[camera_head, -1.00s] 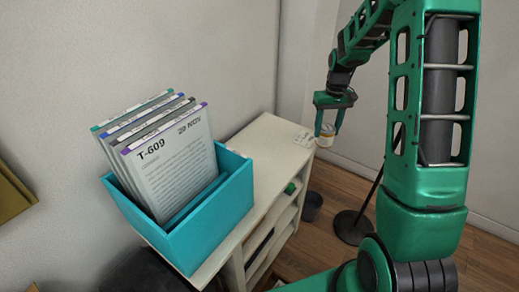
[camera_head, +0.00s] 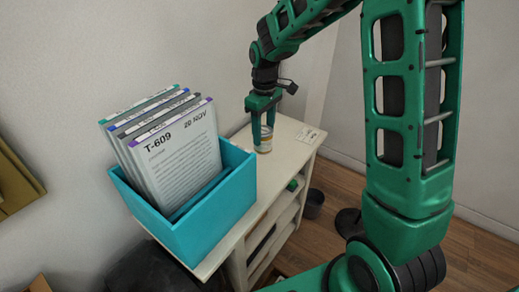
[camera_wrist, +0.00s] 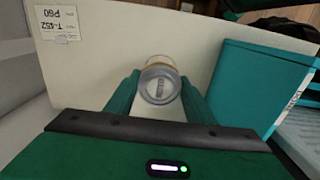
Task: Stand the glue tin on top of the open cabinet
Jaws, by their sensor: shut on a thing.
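The glue tin (camera_head: 264,143) is a small pale can with a yellowish band, upright at the cabinet top. My gripper (camera_head: 264,118) points down and is shut on it. In the wrist view the tin (camera_wrist: 159,84) sits between my two fingers (camera_wrist: 160,98), its round grey lid facing the camera. The open cabinet (camera_head: 287,147) is cream, with open shelves on its front side. The tin's base is at or very near the cabinet top; I cannot tell for sure whether it touches.
A teal box (camera_head: 215,222) of upright document folders (camera_head: 175,150) stands on the near part of the cabinet top. A white label (camera_head: 308,135) lies at the far end. A dark bin (camera_head: 313,203) and a black stand base (camera_head: 349,222) are on the wooden floor to the right.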

